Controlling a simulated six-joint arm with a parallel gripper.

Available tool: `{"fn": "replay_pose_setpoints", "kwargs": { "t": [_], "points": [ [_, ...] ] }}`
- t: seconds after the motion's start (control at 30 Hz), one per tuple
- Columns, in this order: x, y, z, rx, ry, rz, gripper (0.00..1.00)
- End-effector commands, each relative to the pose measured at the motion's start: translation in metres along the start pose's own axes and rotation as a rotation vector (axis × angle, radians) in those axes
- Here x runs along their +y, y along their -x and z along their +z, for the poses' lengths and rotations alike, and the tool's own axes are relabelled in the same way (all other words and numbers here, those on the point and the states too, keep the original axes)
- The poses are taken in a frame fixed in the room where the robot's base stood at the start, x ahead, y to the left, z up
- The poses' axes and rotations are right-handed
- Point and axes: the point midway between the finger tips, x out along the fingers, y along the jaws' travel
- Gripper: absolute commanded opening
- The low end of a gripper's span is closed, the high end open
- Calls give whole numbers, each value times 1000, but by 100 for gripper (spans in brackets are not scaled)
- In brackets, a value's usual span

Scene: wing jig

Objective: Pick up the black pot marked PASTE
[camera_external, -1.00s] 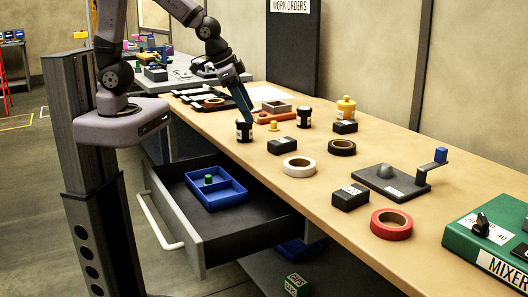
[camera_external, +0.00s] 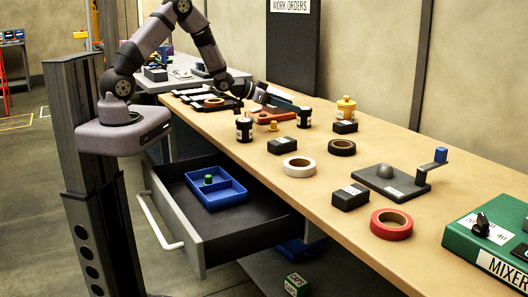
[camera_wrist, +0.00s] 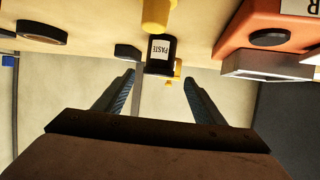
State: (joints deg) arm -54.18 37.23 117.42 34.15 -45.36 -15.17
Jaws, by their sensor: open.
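The black pot marked PASTE (camera_external: 304,118) stands upright on the bench, with a white label. In the wrist view, which shows the scene upside down, the pot (camera_wrist: 161,56) appears straight ahead, in line with the gap between my fingers. My gripper (camera_external: 288,104) is low over the bench, roughly level and pointing right toward the pot. In the wrist view its two fingers (camera_wrist: 158,77) are spread with nothing between them. The pot looks beyond the fingertips; the exact distance is unclear. Another black pot with a white label (camera_external: 244,131) stands nearer the bench's front edge.
A small yellow piece (camera_external: 273,127) and an orange block (camera_external: 262,118) are close to my gripper. A yellow pot (camera_external: 346,108) stands behind the PASTE pot. Black boxes (camera_external: 282,146) and tape rolls (camera_external: 299,167) lie to the right. A drawer (camera_external: 250,221) is open below the bench.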

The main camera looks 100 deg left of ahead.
Motion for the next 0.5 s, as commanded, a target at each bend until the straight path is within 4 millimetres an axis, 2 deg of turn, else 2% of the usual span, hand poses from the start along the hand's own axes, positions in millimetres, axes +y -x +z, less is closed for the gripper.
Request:
{"fn": "replay_pose_setpoints", "kwargs": {
  "t": [0.1, 0.2, 0.5],
  "points": [
    [0, -7, 18, -2, 1, 1, 64],
    [0, -10, 24, -1, 0, -1, 64],
    [1, -19, 24, -1, -2, 1, 64]
  ]
}}
